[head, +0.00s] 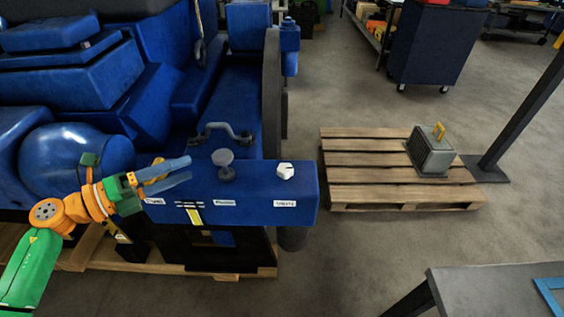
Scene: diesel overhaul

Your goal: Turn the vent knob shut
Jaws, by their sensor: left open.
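A blue box-shaped panel (255,192) on the engine's near end carries several fittings above small white labels. A grey round knob (223,160) on a stem stands in the middle, with a wider grey base below it. A white faceted knob (285,170) stands at the right. The labels are too small to read surely, so I cannot tell which knob is the vent one. My left gripper (188,169) is open over the panel's left end, its blue-grey fingers pointing right, short of the grey knob. A yellow part shows beside the fingers, partly hidden. My right gripper is out of view.
A bent grey handle (224,130) lies behind the panel. The large blue engine (105,75) fills the left. A wooden pallet (350,172) with a grey box (432,150) stands right, beside a dark post. A table corner (480,290) is at lower right. Floor between is clear.

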